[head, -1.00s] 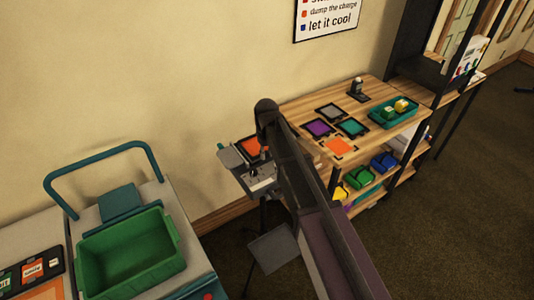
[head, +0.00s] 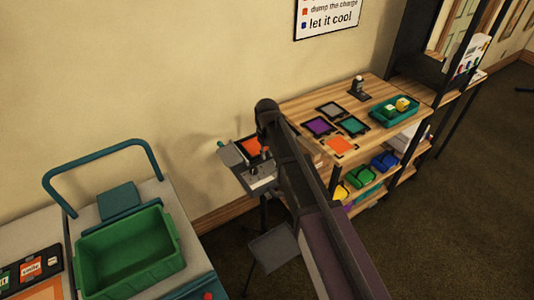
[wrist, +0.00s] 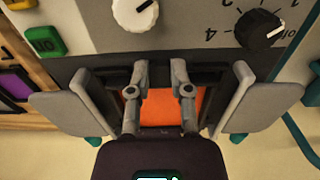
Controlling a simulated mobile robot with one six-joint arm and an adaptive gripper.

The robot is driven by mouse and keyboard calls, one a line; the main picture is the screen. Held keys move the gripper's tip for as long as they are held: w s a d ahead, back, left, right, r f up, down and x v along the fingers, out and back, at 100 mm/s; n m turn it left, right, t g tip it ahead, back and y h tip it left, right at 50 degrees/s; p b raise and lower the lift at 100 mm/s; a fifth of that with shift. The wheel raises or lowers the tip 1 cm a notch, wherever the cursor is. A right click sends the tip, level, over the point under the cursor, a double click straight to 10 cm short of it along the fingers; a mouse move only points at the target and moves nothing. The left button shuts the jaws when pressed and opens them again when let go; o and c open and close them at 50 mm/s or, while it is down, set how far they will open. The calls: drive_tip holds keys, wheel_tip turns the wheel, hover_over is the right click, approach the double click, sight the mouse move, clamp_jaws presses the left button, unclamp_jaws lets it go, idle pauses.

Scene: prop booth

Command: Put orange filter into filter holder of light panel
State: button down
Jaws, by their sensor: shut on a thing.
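The orange filter (wrist: 172,107) shows in the wrist view as an orange sheet in a dark frame, between and behind my fingers. My gripper (wrist: 160,68) is shut on it. The filter is at the front of the light panel (wrist: 205,35), between its left grey flap (wrist: 65,112) and right grey flap (wrist: 262,108). The dark filter holder is partly hidden by my fingers, so I cannot tell whether the frame is seated in it. In the head view the light panel (head: 262,178) stands left of the shelf, with orange (head: 250,146) showing beside my arm.
The wooden shelf top (head: 375,92) holds a purple filter (head: 319,126), a teal filter (head: 352,125), a grey filter (head: 331,109), an orange square (head: 341,147) and a teal tray (head: 376,117). A green bin (head: 90,270) stands on a cart at left.

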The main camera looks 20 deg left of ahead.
drive_tip(key=shift+c, duration=2.3)
unclamp_jaws()
drive_tip(key=shift+r, duration=0.1)
